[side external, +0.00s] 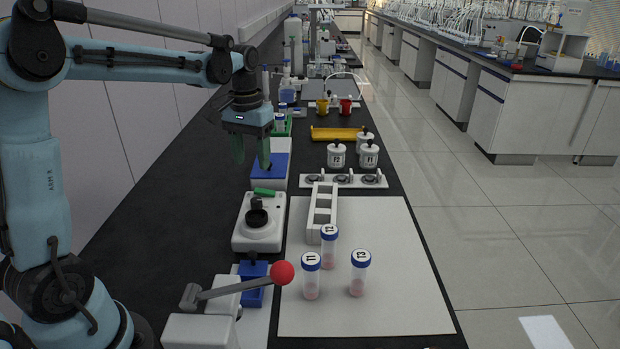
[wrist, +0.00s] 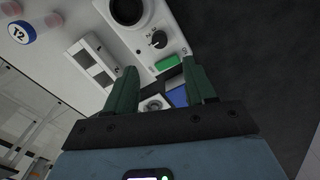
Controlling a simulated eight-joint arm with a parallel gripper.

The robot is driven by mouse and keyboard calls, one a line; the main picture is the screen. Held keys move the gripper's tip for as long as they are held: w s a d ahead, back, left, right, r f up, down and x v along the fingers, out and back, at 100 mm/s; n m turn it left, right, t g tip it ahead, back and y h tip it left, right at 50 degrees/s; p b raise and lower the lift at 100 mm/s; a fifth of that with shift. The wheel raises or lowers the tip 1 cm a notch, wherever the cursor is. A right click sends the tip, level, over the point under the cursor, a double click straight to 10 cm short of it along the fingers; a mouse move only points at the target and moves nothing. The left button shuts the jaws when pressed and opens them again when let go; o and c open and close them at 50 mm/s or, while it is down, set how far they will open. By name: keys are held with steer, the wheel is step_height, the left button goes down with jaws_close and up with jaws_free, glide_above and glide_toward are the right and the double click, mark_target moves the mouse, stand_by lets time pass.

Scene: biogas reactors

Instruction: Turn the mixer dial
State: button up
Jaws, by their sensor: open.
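The white mixer (side external: 250,238) stands on the bench left of the pale mat, with a black round cup on top and a green patch (side external: 264,191) toward its back. In the wrist view the small black dial (wrist: 158,39) shows between the cup (wrist: 128,10) and the green patch (wrist: 168,61). In the side view the dial is hard to tell from the cup. My gripper (side external: 251,160) is open and empty, above and behind the mixer. In the wrist view its green fingers (wrist: 159,64) are spread apart, with the dial ahead of their tips, not between them.
A blue-topped box (side external: 270,165) lies below my gripper. A red-knobbed lever (side external: 283,272) stands in front of the mixer. A white rack (side external: 322,212) and capped tubes (side external: 311,275) are on the mat (side external: 400,290) to the right. White jars (side external: 369,156) stand farther back.

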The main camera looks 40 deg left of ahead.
mark_target(256, 200)
step_height(256, 200, down, 11)
steer(key=shift+r, duration=0.2)
stand_by(0.4)
jaws_close()
steer(key=shift+m, duration=0.4)
steer(key=m, duration=0.3)
steer(key=shift+m, duration=2.5)
